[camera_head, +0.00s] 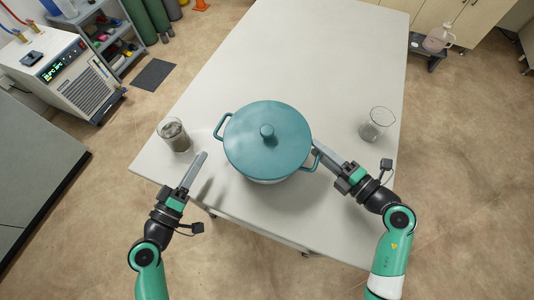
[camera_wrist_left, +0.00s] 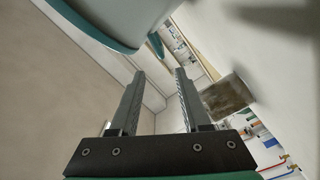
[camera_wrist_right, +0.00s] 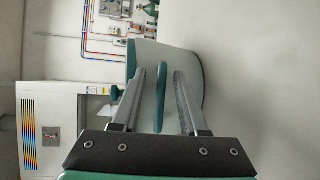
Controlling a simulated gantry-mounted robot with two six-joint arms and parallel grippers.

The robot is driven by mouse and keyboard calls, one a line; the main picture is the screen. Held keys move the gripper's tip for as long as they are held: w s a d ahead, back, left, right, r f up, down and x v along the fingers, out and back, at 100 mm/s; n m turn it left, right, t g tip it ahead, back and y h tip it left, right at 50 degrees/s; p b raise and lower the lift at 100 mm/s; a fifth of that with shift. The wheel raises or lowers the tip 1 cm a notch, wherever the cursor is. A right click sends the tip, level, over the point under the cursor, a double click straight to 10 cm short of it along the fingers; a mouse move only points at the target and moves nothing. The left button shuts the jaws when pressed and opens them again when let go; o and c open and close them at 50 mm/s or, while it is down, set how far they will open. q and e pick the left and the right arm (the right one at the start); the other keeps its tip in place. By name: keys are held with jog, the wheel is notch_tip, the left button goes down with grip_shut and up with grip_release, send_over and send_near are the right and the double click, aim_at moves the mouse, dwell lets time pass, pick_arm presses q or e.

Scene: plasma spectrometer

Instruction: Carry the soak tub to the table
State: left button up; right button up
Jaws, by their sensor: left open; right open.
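The soak tub (camera_head: 266,142), a round pot with a teal lid, a centre knob and two teal side handles, appears to stand on the white table (camera_head: 310,60) near its front edge. Its underside is hidden from above. My right gripper (camera_head: 317,150) is open at the tub's right handle. In the right wrist view that handle (camera_wrist_right: 160,97) shows between the open fingers (camera_wrist_right: 158,74). My left gripper (camera_head: 203,155) is open and empty, left of the tub and below its left handle (camera_head: 221,126). The tub also shows in the left wrist view (camera_wrist_left: 115,18), beside the fingers.
A glass beaker with grey contents (camera_head: 173,134) stands on the table left of the tub, close to my left gripper. A clear flask (camera_head: 376,123) stands to the right. The far part of the table is clear. A chiller unit (camera_head: 65,73) stands on the floor at left.

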jog(key=v, duration=1.2)
jog(key=shift+f, duration=0.1)
